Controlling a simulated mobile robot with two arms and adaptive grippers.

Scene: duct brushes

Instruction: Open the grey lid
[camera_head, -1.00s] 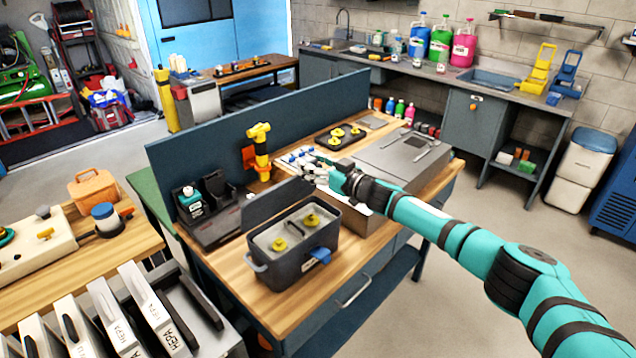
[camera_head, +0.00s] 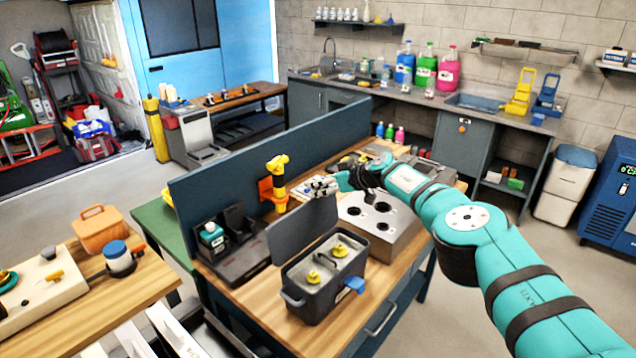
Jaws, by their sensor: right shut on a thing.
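A pale grey box (camera_head: 368,239) stands on the wooden worktop, its top showing several dark round holes. I cannot make out its grey lid for sure; my right arm covers the area behind the box. My right gripper (camera_head: 326,187) is just past the box's far left edge. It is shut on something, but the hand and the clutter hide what. A black bin (camera_head: 318,302) stands to the left of the box, with yellow-knobbed parts inside. Its dark grey panel (camera_head: 296,228) stands upright at its back. My left gripper is not in view.
A blue divider (camera_head: 235,160) runs behind the worktop. A yellow-topped tool in an orange holder (camera_head: 266,190) and a dark dock with a bottle (camera_head: 212,236) stand beside it. The worktop strip (camera_head: 275,322) in front of the bin is clear.

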